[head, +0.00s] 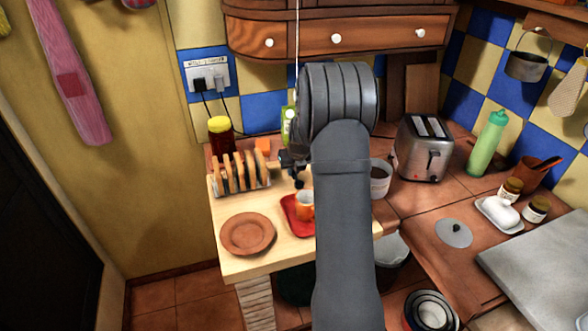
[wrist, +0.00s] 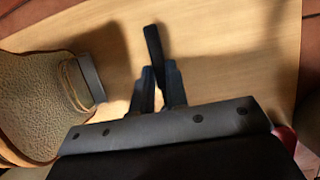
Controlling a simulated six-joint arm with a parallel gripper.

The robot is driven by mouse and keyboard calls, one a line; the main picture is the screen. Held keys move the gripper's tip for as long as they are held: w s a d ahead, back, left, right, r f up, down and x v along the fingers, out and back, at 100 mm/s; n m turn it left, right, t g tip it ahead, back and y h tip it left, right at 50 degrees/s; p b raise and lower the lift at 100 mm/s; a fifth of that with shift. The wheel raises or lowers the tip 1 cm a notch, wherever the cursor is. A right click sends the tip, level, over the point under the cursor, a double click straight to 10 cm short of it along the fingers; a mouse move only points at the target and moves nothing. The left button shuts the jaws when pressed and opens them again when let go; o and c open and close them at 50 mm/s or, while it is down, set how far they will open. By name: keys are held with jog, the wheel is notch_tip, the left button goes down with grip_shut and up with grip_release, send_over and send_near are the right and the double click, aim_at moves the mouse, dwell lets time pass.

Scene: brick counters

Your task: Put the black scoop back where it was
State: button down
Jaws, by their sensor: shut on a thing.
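The black scoop (wrist: 152,42) shows in the wrist view as a dark narrow bar sticking out beyond the fingertips. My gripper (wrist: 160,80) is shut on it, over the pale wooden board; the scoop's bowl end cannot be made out. In the head view my gripper (head: 294,164) is low over the board, just right of the toast rack (head: 240,182) and behind the orange cup (head: 304,205). My arm covers part of this area. A white pot with dark contents (head: 381,180) stands right of my arm, partly hidden by it.
The board (head: 235,266) also holds a brown plate (head: 248,234) and a red tray (head: 291,212) under the cup. A dark jar with a yellow lid (head: 220,137) stands behind the rack. A toaster (head: 424,150) stands farther right.

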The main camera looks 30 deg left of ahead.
aim_at(294, 173)
jog(key=c, duration=1.4)
grip_release()
jog(key=shift+f, duration=0.1)
jog(key=shift+c, duration=0.2)
jog(key=v, duration=1.2)
jog(key=shift+r, duration=0.2)
jog(key=x, duration=1.2)
jog(key=shift+f, duration=0.35)
notch_tip(294, 173, up, 3)
jog(key=shift+f, duration=0.1)
jog(key=shift+r, duration=0.7)
jog(key=shift+f, duration=0.1)
